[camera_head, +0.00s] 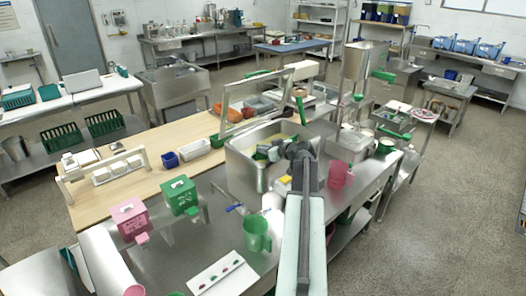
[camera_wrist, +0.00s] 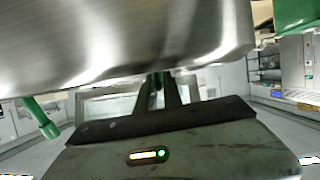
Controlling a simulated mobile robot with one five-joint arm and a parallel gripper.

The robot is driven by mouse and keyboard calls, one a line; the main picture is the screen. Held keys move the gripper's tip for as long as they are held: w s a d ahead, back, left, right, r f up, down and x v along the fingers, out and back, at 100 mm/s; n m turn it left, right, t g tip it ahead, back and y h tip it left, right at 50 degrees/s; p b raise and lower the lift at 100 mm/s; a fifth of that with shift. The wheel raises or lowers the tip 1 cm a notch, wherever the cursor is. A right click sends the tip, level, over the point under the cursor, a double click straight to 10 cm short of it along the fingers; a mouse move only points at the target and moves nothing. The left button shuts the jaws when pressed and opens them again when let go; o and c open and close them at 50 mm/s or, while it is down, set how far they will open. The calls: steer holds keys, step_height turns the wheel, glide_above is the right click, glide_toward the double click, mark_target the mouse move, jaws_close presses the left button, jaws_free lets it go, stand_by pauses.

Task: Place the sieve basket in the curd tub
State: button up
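The open steel tub (camera_head: 238,172), which looks like the curd tub, stands on the steel bench in the head view, with pale contents partly showing. My arm reaches up to it from the bottom, and my dark gripper (camera_head: 268,152) is over its opening. I cannot make out the sieve basket for certain. In the wrist view my gripper's two dark fingers (camera_wrist: 158,92) point away from me, close together. A large shiny steel body (camera_wrist: 130,40) fills the top and hides their tips. I cannot tell whether they hold anything.
A pink jug (camera_head: 337,174) stands right of my arm and a green jug (camera_head: 257,236) left of it. A raised clear panel (camera_head: 250,100) stands behind the tub. The steel mill hopper (camera_head: 362,62) rises to the right. Pink (camera_head: 130,217) and green (camera_head: 179,195) boxes stand front left.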

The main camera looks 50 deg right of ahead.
steer(key=shift+o, duration=1.1)
steer(key=shift+r+p, duration=0.3)
steer(key=p+v, duration=0.4)
steer(key=v, duration=0.8)
steer(key=shift+f, duration=0.15)
